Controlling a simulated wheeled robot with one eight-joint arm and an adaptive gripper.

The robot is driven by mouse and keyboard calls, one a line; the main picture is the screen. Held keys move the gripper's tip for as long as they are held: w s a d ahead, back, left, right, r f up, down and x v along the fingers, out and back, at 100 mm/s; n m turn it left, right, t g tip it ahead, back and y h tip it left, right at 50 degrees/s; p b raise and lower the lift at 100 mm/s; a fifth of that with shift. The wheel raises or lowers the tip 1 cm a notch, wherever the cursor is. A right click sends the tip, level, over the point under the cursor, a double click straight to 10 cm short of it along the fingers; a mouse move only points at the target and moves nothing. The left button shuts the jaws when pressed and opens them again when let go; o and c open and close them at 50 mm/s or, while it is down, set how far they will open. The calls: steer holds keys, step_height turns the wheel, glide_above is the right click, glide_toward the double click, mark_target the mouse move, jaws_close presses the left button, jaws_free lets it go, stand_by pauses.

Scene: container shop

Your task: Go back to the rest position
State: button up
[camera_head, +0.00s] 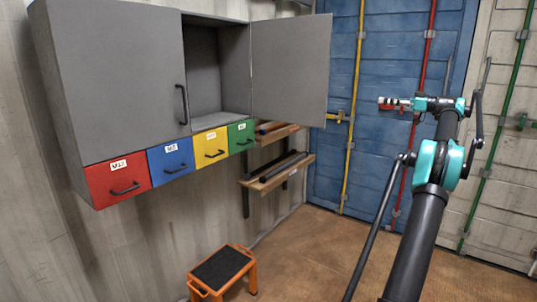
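My arm, black with teal joints, rises from the bottom right. My gripper (384,103) is at its far end, raised in front of the blue container doors and pointing left in the picture. It is small here, with pale, dark and reddish parts at its tip. I cannot tell whether the fingers are open or shut, or whether they hold anything. It is apart from the grey wall cabinet (115,80), with a clear gap to the cabinet's open right door (290,70).
The cabinet's left door is shut. Red (105,178), blue (165,152), yellow (208,143) and green (240,132) drawers below look shut. Wooden shelves (270,184) hold rods. An orange step stool (246,268) with a black top stands on the brown floor (315,255), clear to its right.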

steer(key=s+a+f+m+g+h, duration=0.1)
steer(key=a+f+m+h, duration=0.1)
steer(key=a+f, duration=0.45)
steer(key=s+a+f+m+g+h, duration=0.1)
steer(key=a+f+m+h, duration=0.15)
steer(key=a, duration=0.65)
steer(key=s+a+f+m+g+h, duration=0.2)
steer(key=s+a+f+m+h, duration=0.1)
steer(key=s+a+f, duration=0.75)
steer(key=s+a+f+m+h, duration=0.1)
steer(key=s+f+m+h, duration=0.1)
steer(key=s+f, duration=0.6)
steer(key=s+a+f+m+h, duration=0.1)
steer(key=s+f+h, duration=0.3)
steer(key=s+f, duration=0.5)
steer(key=s+a+f+m+h, duration=0.1)
steer(key=s+f, duration=0.8)
steer(key=s, duration=0.9)
steer(key=shift+s+a+f+m+t+h, duration=0.2)
steer(key=shift+s+a+m+t+h, duration=0.15)
steer(key=shift+m+h, duration=0.55)
steer(key=shift+d, duration=0.1)
